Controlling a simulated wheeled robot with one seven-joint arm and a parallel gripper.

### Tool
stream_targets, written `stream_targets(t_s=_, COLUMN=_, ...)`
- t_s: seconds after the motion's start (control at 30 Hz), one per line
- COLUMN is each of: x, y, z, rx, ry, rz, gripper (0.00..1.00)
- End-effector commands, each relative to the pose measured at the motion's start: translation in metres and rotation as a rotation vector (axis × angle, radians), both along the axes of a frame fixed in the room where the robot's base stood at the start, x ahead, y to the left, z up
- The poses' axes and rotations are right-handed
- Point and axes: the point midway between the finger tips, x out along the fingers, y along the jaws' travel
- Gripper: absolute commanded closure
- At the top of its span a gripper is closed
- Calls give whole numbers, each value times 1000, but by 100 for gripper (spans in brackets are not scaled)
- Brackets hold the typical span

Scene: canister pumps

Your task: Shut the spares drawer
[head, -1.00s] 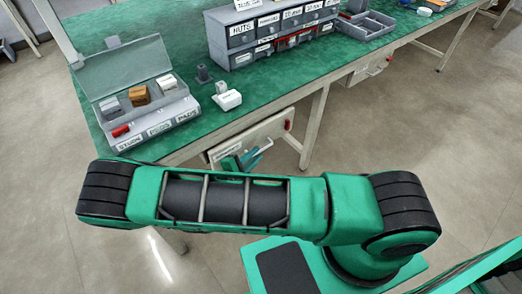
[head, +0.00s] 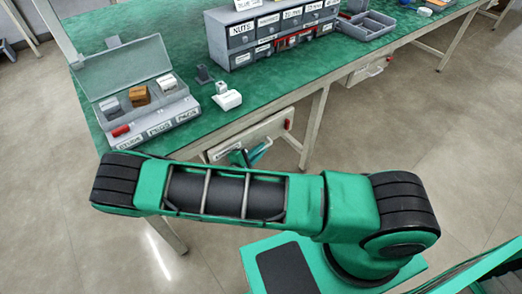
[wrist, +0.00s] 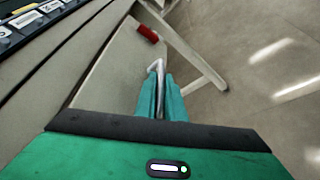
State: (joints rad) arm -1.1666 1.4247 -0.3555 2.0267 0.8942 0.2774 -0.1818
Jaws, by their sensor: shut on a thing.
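A pale drawer front (head: 275,128) hangs under the near edge of the green bench, with a small label that I cannot read. It also shows in the wrist view (wrist: 110,62). My gripper (head: 245,158), partly hidden behind my arm in the head view, is at this front. In the wrist view, my teal fingers (wrist: 162,92) are shut on the silver bar handle (wrist: 157,68) of the drawer. The drawer's inside is hidden, and I cannot tell how far the front stands out from the bench.
A red part (wrist: 147,34) sits at one end of the drawer front. A bench leg (head: 314,128) stands just right of it. Another drawer (head: 368,71) is farther right. The bench top (head: 175,60) holds an open lidded box (head: 155,122) and a labelled drawer cabinet (head: 270,35). Open floor lies right.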

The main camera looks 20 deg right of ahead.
Motion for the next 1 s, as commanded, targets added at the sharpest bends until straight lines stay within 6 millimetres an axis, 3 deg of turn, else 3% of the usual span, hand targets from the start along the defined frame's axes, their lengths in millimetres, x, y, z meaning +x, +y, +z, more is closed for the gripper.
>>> stream_targets(t_s=0.3, x=41, y=14, z=1, rx=3, ry=-4, rz=0, gripper=100)
stream_targets(t_s=0.57, x=45, y=15, z=1, rx=4, ry=-8, rz=5, gripper=100)
stream_targets(t_s=0.6, x=45, y=15, z=2, rx=4, ry=-8, rz=5, gripper=86)
stream_targets(t_s=0.63, x=45, y=15, z=2, rx=4, ry=-8, rz=5, gripper=83)
stream_targets(t_s=1.0, x=39, y=25, z=4, rx=5, ry=-8, rz=9, gripper=83)
